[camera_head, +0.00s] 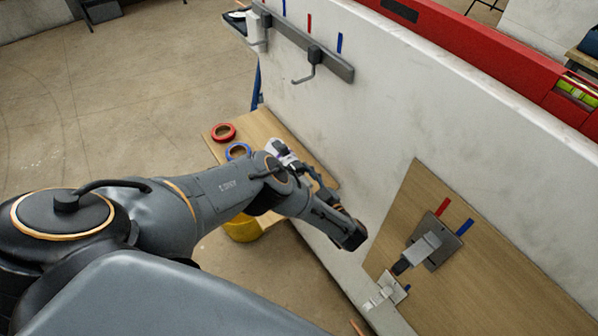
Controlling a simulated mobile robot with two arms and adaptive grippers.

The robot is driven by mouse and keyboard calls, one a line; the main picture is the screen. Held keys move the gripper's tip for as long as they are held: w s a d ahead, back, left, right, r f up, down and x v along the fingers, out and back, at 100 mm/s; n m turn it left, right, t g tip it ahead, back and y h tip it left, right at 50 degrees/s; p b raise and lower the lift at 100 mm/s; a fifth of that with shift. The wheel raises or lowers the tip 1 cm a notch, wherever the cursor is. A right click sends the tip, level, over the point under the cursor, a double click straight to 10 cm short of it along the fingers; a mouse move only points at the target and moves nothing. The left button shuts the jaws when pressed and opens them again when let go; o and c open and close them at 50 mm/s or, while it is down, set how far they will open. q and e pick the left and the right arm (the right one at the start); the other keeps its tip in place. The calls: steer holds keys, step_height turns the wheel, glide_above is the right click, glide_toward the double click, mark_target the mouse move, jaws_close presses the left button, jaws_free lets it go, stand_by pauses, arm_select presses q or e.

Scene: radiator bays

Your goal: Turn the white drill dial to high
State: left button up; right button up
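My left arm reaches in from the left across the middle of the view. Its dark end, the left gripper (349,234), hangs in front of the white wall; its fingers are too small and dark to tell whether they are open or shut. A white and dark object (280,149), perhaps the drill, shows just behind my arm's wrist over a wooden shelf (262,129). It is mostly hidden by the arm, and no dial can be made out on it. My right gripper is not in view.
A red tape roll (223,133) and a blue one (238,151) lie on the shelf; a yellow bucket (242,229) stands below. A lever plate (431,246) is on a wooden board at right. A hook rail (305,45) and red level (480,50) are above.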

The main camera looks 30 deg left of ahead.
arm_select(q)
steer(key=shift+m, duration=0.3)
steer(key=m+b, duration=0.2)
steer(key=m, duration=0.3)
steer(key=shift+s+m+b, duration=0.1)
steer(key=shift+m+b, duration=0.75)
steer(key=shift+m, duration=1.55)
steer(key=o, duration=1.2)
steer(key=shift+c, duration=0.2)
